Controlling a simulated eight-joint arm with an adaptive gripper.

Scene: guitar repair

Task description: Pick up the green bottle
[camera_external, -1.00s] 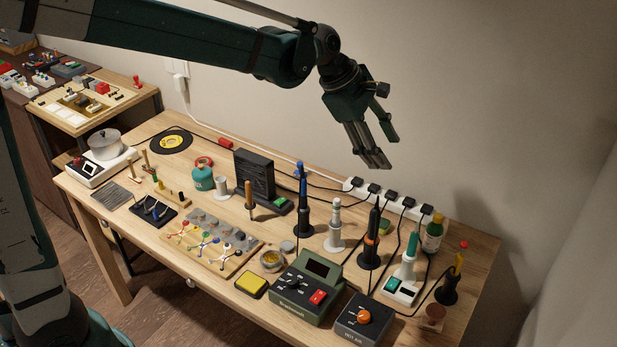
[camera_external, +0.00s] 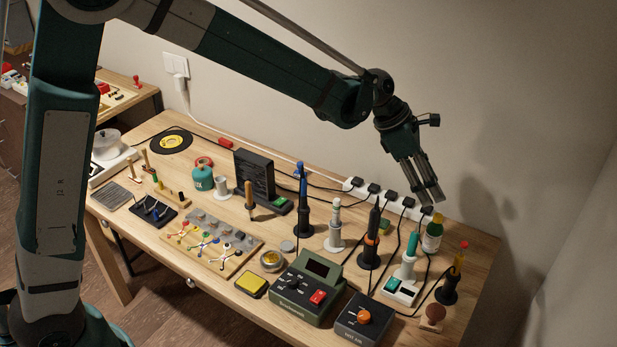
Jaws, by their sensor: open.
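The green bottle (camera_external: 433,234) stands upright at the right back of the workbench, beside the end of the white power strip. My gripper (camera_external: 427,196) is open and empty, pointing down, above and slightly left of the bottle. I cannot tell whether the fingers touch the bottle; they appear apart from it.
The power strip (camera_external: 393,197) with several black plugs runs left of the bottle. A teal-handled iron (camera_external: 411,252) in a white stand is close in front. A dark holder with a yellow-handled tool (camera_external: 448,288) stands front right. Bare bench lies right of the bottle.

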